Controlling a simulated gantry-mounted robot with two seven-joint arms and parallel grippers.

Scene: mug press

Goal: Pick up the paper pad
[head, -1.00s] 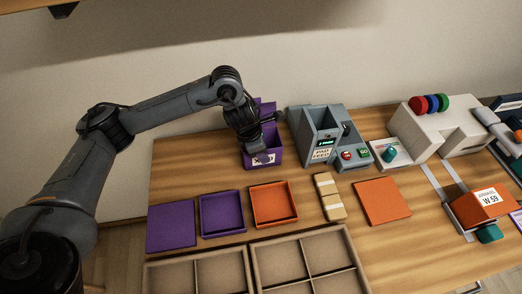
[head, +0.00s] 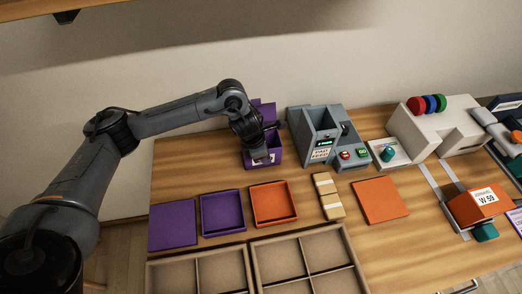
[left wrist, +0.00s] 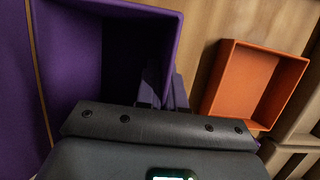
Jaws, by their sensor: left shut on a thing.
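My left gripper (head: 262,160) is at the front wall of an open purple box (head: 277,151) at the back of the table. In the left wrist view its fingers (left wrist: 164,92) look closed on the right wall of that purple box (left wrist: 75,50), one inside and one outside. The inside of the box is dark and I see no pad in it. No thing is plainly marked as a paper pad. A tan banded block (head: 328,195) lies on the table, apart from the gripper. My right gripper is not in view.
An orange tray (head: 273,219) and purple tray (head: 222,228) lie in front, with flat purple (head: 172,226) and orange (head: 380,200) panels. Divided cardboard trays (head: 253,262) are at the front edge.

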